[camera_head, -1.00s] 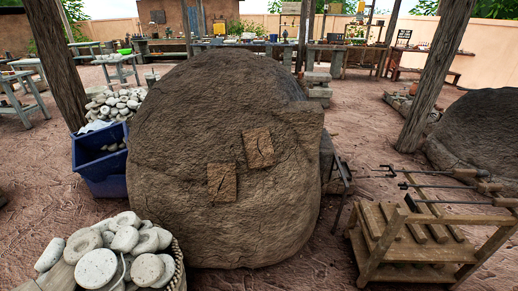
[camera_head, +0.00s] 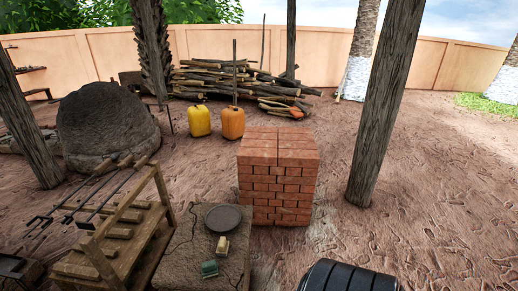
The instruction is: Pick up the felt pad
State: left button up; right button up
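A flat, round, dark grey disc (camera_head: 223,218) lies on top of a low, rough-topped block (camera_head: 182,262) at the lower centre-left. I cannot tell for sure whether this disc is the felt pad. A small cream-yellow object (camera_head: 223,245) and a small green object (camera_head: 209,268) lie on the same top, nearer to me. Neither of my grippers is in view.
A red brick stack (camera_head: 278,180) stands right of the block. A wooden rack (camera_head: 118,240) with long metal tools stands left. A dark ribbed thing (camera_head: 345,277) is at the bottom edge. A wooden post (camera_head: 385,110) rises on the right; open ground lies around it.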

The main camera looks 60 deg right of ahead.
aim_at(222, 250)
jog(key=z, duration=1.4)
